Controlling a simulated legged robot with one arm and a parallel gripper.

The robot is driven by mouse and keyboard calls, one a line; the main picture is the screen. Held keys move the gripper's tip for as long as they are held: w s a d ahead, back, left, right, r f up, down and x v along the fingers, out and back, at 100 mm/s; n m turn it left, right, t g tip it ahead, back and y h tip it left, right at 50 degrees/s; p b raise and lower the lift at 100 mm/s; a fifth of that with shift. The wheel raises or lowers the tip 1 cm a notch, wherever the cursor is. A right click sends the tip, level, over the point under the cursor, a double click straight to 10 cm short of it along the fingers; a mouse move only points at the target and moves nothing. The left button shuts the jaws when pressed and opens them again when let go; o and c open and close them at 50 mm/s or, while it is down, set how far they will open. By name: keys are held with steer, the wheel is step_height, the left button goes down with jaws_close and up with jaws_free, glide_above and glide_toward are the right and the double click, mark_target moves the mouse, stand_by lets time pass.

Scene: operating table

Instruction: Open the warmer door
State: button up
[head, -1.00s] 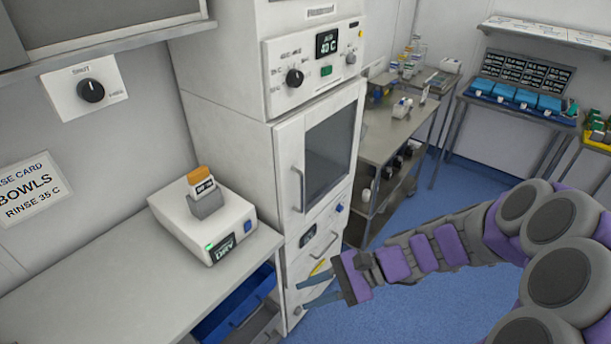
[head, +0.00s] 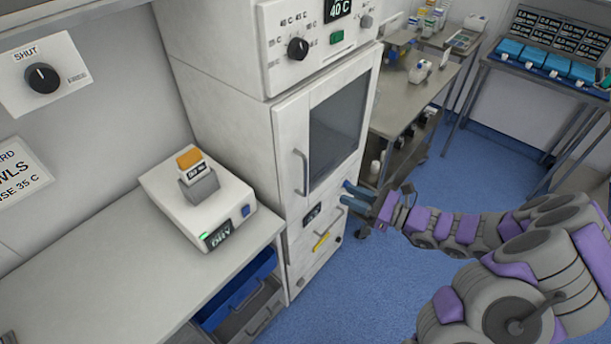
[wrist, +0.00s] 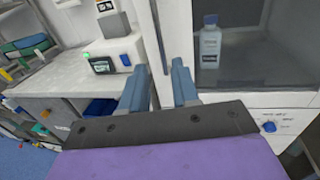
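The warmer is a tall white cabinet with a dark-windowed door (head: 291,139) that is shut. Its vertical bar handle (head: 301,172) is on the left side of the door. In the wrist view the door's dark window (wrist: 255,60) is close, with a white bottle (wrist: 210,45) behind it. My gripper (head: 350,191) is in front of the door's lower right part, right of the handle and apart from it. In the wrist view its two blue fingers (wrist: 160,82) are spread with nothing between them, near the door's left edge.
A counter (head: 90,270) with a white device (head: 205,205) stands left of the warmer. A drawer with a handle (head: 325,240) is below the door. A steel cart (head: 420,95) stands to the right. Blue floor (head: 400,300) in front is open.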

steer(key=b, duration=0.3)
glide_above(305, 192)
steer(key=shift+w, duration=0.35)
jaws_close()
stand_by(0.3)
